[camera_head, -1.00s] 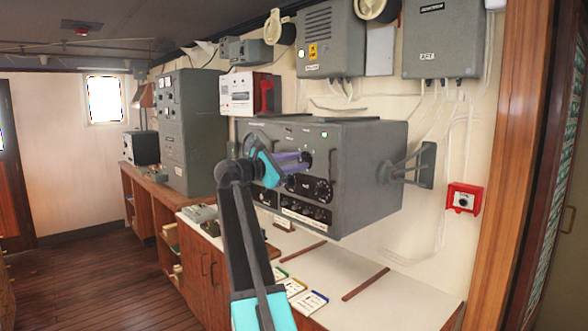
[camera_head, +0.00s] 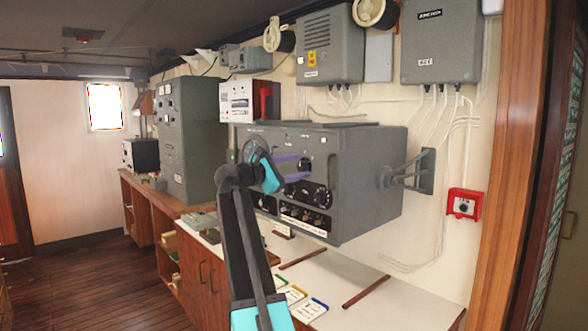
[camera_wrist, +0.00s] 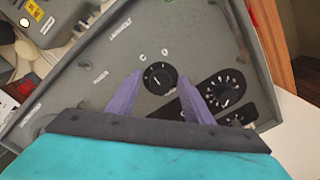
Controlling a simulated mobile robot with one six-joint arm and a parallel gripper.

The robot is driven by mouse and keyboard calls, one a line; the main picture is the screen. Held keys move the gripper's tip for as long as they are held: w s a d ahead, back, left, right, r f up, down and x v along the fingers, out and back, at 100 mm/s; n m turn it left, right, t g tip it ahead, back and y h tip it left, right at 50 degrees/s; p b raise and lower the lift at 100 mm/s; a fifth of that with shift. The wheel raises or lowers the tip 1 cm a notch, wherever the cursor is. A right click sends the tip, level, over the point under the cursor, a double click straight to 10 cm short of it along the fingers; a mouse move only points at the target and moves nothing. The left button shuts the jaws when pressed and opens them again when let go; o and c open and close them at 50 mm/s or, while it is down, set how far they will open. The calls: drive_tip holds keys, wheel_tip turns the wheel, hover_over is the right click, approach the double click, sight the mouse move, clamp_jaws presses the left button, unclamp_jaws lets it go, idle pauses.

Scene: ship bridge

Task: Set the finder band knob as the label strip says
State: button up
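The finder is a grey box (camera_head: 362,175) on a wall bracket, with dark knobs on its front. In the wrist view my gripper (camera_wrist: 159,78) has its two purple fingers apart, one on each side of a round black knob (camera_wrist: 160,77) with a white pointer line and small letters above it. I cannot tell whether the fingers touch this knob. Two more knobs sit to its lower right, the nearer a black dial (camera_wrist: 222,90) with a ring of white marks. A pale label strip (camera_head: 303,223) runs along the finder's lower front; its text is too small to read.
A white counter (camera_head: 340,270) lies below the finder, with several small cards (camera_head: 293,294) and brown strips on it. Grey wall boxes (camera_head: 440,45) hang above. A red call box (camera_head: 464,203) is on the wall at right. The wooden floor at left is clear.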

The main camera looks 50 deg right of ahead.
drive_tip(key=shift+a+f, duration=0.1)
drive_tip(key=shift+a, duration=0.1)
drive_tip(key=shift+w+a, duration=0.1)
drive_tip(key=shift+a, duration=0.45)
drive_tip(key=a+b, duration=0.3)
drive_tip(key=a, duration=0.9)
drive_tip(key=shift+w+a, duration=0.25)
drive_tip(key=shift+w, duration=0.2)
